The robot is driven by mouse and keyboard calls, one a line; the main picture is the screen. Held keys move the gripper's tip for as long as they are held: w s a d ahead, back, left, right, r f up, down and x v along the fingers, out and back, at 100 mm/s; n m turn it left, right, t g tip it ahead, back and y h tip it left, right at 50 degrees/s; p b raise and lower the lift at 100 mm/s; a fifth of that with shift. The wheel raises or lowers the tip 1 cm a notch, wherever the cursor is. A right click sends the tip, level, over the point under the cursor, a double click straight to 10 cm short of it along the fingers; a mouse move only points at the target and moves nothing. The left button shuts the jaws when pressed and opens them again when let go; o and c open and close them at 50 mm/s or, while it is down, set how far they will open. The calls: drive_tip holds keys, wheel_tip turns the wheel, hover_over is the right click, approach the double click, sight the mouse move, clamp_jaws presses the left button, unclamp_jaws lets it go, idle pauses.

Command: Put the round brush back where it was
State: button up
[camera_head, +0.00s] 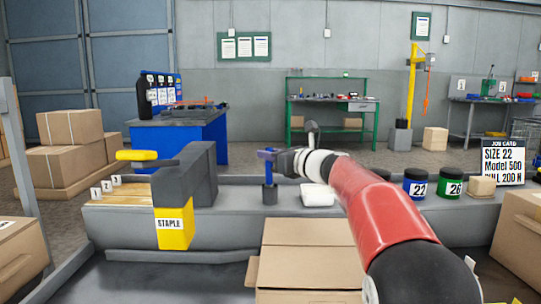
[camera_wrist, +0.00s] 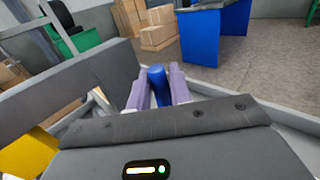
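The round brush, with a blue handle and a dark lower part (camera_head: 270,194), is upright near the middle of the grey bench in the head view. My gripper (camera_head: 268,154), with purple fingers, reaches in from the right at the top of the handle. In the wrist view the blue handle (camera_wrist: 157,78) sits between the two fingers (camera_wrist: 158,92), which look closed against its sides. I cannot tell whether the brush's lower end touches the bench. A wooden board (camera_head: 125,195) with several small numbered tags lies at the bench's left end.
A grey press with a yellow STAPLE block (camera_head: 173,228) stands left of the brush. A white pad (camera_head: 318,195) lies right of it. Jars marked 22 (camera_head: 416,185) and 26 (camera_head: 450,184) and a job card (camera_head: 502,162) stand further right.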

drive_tip(key=o, duration=0.3)
drive_tip(key=shift+o, duration=0.2)
drive_tip(key=shift+r, duration=0.1)
drive_tip(key=v, duration=1.2)
drive_tip(key=shift+b, duration=0.45)
